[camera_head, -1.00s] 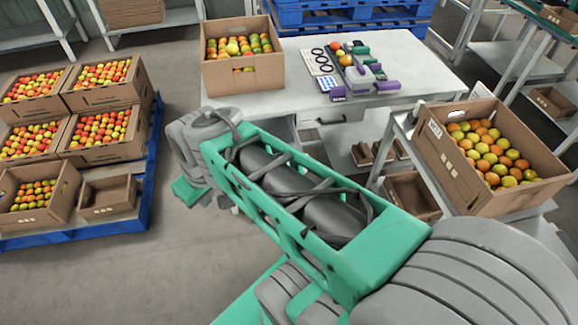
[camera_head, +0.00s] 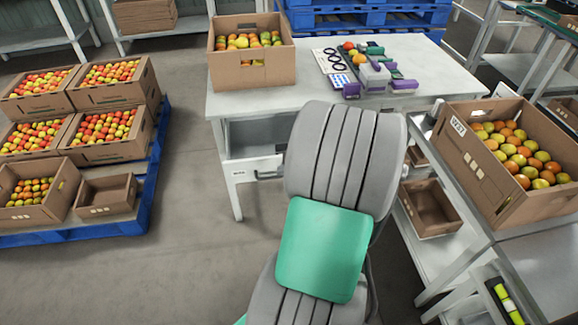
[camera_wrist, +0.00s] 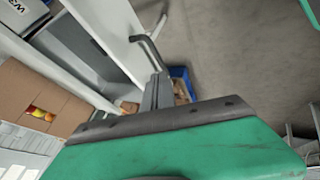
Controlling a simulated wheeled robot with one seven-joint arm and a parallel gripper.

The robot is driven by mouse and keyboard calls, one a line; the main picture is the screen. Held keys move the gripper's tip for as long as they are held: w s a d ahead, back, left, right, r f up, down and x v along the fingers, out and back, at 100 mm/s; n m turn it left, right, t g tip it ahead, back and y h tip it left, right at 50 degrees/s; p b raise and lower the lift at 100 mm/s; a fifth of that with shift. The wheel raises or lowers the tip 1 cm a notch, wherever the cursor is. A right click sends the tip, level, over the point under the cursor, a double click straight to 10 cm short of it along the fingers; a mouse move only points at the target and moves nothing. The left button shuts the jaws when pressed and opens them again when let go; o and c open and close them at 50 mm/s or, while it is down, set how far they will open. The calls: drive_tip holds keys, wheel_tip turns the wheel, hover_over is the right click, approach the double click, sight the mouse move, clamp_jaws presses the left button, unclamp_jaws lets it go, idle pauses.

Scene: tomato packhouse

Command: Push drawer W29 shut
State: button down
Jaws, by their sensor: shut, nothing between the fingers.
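A white drawer front (camera_head: 252,168) with a dark bar handle shows below the left front of the worktable, left of my arm. Its small label is too small to read. In the wrist view a white drawer front (camera_wrist: 112,28) with a grey bent handle stands out from the bench, with a grey drawer interior beside it. Its number does not show; a partly cut-off label starting "W3" is on another surface at top left. My gripper (camera_wrist: 158,90) is shut and empty, close to the handle; contact cannot be judged. In the head view my arm hides the gripper.
The worktable (camera_head: 300,98) carries a tomato carton (camera_head: 252,75) and small tools. A side bench with a large carton (camera_head: 480,170) stands close on the right. Cartons on a blue pallet (camera_head: 150,195) are at left. Floor between pallet and table is clear.

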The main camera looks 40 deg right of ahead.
sight(270, 166)
drive_tip(key=x, duration=0.4)
drive_tip(key=shift+a, duration=0.1)
drive_tip(key=shift+w+d+r, duration=0.15)
drive_tip(key=shift+w+d, duration=0.8)
drive_tip(key=shift+w, duration=0.2)
drive_tip(key=shift+w+d, duration=0.3)
drive_tip(key=shift+w, duration=0.1)
